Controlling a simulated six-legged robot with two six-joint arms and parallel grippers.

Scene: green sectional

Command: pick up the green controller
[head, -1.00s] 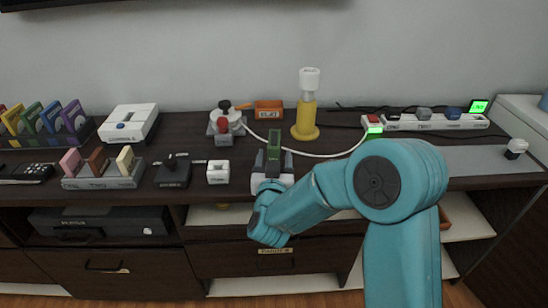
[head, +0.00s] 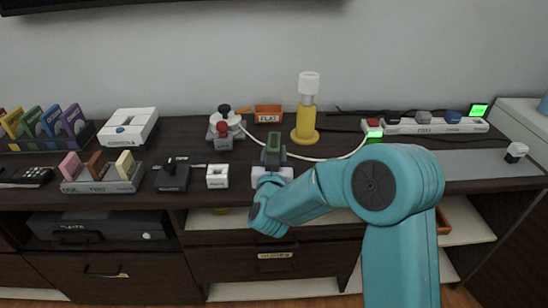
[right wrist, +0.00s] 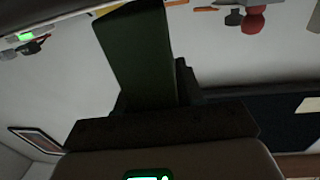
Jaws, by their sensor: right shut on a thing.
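The green controller (head: 273,143) is a small dark green upright piece near the front edge of the dark cabinet top, in the middle of the head view. My right gripper (head: 272,158) is shut on it from the front, with a grey finger on each side. The controller's lower part is hidden by the gripper. I cannot tell whether it touches the top. In the right wrist view the controller (right wrist: 138,58) is a large dark green block standing out from the jaws. My left gripper is not in view.
A white cube holder (head: 217,176) and a black joystick (head: 172,174) stand to the left. A red-knobbed device (head: 223,134) and a yellow lamp (head: 306,112) stand behind, with a white cable (head: 325,156) running past. A power strip (head: 432,125) lies at the right.

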